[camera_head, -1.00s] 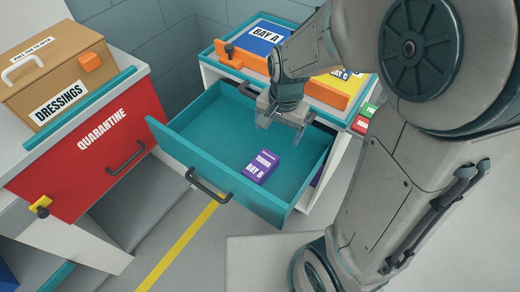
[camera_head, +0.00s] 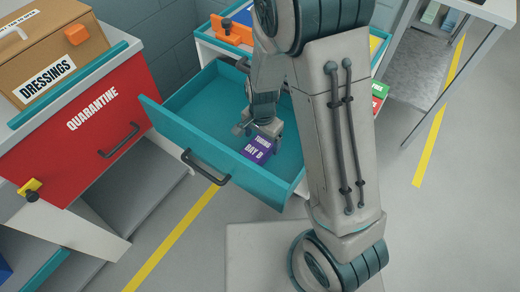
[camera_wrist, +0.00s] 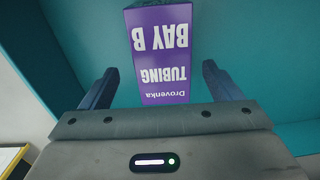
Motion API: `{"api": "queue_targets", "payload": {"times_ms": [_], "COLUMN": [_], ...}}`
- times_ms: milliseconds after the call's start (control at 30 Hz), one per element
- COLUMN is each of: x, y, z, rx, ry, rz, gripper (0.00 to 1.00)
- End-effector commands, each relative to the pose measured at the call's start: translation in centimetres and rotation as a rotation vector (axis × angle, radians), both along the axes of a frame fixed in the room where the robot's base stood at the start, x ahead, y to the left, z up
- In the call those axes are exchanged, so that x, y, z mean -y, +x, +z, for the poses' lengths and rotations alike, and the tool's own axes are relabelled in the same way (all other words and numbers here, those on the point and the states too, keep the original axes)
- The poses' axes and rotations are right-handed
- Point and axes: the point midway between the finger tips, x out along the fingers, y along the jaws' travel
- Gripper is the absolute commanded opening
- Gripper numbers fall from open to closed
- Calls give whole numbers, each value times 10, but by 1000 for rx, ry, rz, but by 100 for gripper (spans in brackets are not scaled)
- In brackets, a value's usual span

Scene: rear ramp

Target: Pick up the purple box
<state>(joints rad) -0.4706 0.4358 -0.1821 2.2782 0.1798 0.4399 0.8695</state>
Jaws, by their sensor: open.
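In the wrist view the purple box (camera_wrist: 160,55) stands ahead, between the lines of the two open fingers of my gripper (camera_wrist: 160,85). The fingers are apart, and the near end of the box reaches between their tips. I cannot tell the exact height gap.
An orange item (camera_head: 231,31) sits on the drawer unit's top. Open floor with a yellow line (camera_head: 170,245) lies in front.

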Motion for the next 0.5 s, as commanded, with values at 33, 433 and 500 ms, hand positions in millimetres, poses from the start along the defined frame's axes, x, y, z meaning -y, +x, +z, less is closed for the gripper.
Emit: {"api": "queue_targets", "payload": {"times_ms": [33,433,500], "x": [0,-6,-6], "y": [-1,-2,-1], "z": [-5,-51,-52], "rx": [-2,-1,-1], "ry": [-1,0,1], "rz": [0,0,0], "gripper": [85,85,85]}}
